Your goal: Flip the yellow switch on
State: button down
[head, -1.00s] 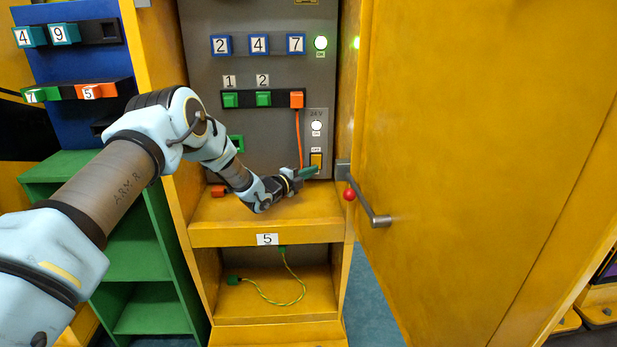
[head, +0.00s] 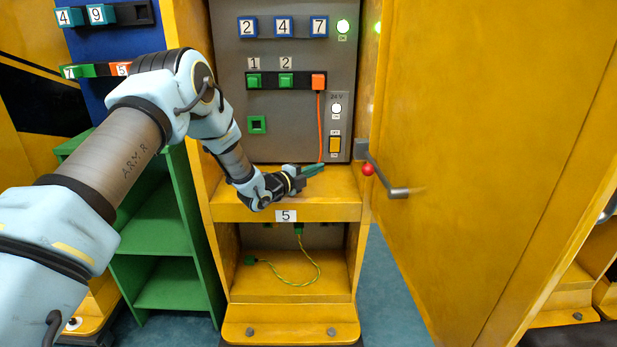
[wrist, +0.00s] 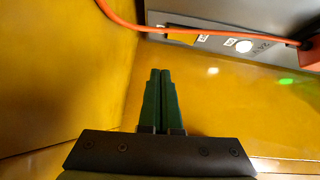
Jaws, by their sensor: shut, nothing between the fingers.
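The yellow switch (head: 334,145) sits low on the right of the grey panel, in a light plate marked 24 V. A white lamp (head: 336,108) glows above it on the same plate. Part of the switch shows at the top of the wrist view (wrist: 181,34). I cannot tell which way its rocker is tilted. My gripper (head: 318,168) is just below and left of the switch, apart from it, over the yellow shelf. Its green fingers are shut together and empty, as the wrist view shows (wrist: 161,73).
An orange cable (head: 319,125) hangs from an orange plug (head: 319,82) left of the switch and crosses above my fingers in the wrist view. An open yellow door (head: 470,150) with a grey handle (head: 385,180) stands right. The yellow shelf (head: 335,207) lies below.

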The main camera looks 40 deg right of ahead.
jog(key=shift+s+a+f, duration=0.15)
jog(key=shift+a, duration=1.5)
